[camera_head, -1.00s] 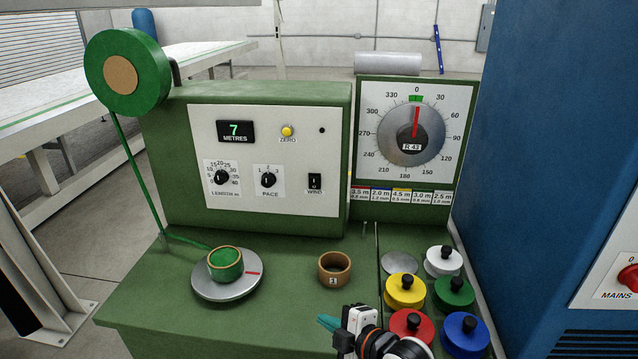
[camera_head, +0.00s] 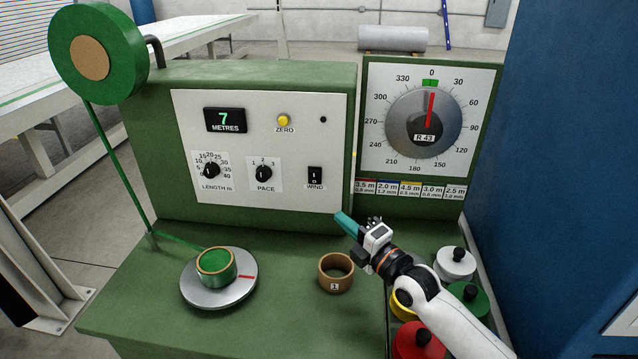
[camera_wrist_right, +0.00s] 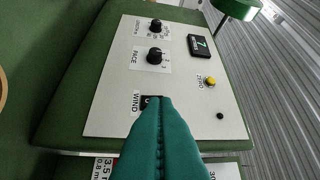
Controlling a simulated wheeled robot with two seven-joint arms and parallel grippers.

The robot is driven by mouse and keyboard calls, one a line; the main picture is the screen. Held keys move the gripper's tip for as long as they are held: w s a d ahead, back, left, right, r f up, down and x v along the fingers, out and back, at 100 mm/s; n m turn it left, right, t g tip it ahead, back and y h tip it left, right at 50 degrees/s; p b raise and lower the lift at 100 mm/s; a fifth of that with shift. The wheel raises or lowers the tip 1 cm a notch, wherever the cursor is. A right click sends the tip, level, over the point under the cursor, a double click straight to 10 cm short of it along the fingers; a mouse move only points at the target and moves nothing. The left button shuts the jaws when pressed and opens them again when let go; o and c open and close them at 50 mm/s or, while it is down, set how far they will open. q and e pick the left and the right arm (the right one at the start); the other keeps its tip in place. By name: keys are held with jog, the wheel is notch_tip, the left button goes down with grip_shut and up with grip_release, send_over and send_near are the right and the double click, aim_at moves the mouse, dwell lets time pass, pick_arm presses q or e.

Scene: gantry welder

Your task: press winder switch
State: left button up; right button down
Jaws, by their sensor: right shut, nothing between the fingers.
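The winder switch is a black rocker (camera_head: 315,176) labelled WIND, low on the right of the white control panel (camera_head: 225,185). My right gripper (camera_head: 340,217) has teal fingers, shut and empty, just below and to the right of the switch in the head view. In the right wrist view the shut fingertips (camera_wrist_right: 162,101) overlap the edge of the switch (camera_wrist_right: 149,101) and hide part of it. I cannot tell whether they touch it. My left gripper is not in view.
A cardboard ring (camera_head: 336,272) marked 1 stands on the green bench below my right gripper. A turntable (camera_head: 215,290) with a green-wound spool is at left. Weights, such as a white one (camera_head: 455,262), stand at right. A blue cabinet (camera_head: 560,150) bounds the right side.

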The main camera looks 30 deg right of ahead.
jog(key=p, duration=0.3)
send_near(309, 175)
jog(key=w+a, duration=0.3)
jog(key=a, duration=0.1)
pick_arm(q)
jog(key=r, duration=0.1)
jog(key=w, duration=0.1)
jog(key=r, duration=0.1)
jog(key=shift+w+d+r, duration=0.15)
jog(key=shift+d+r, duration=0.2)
pick_arm(e)
jog(key=w+d, duration=0.2)
jog(key=shift+w+d+r, duration=0.35)
jog(key=shift+d, duration=0.05)
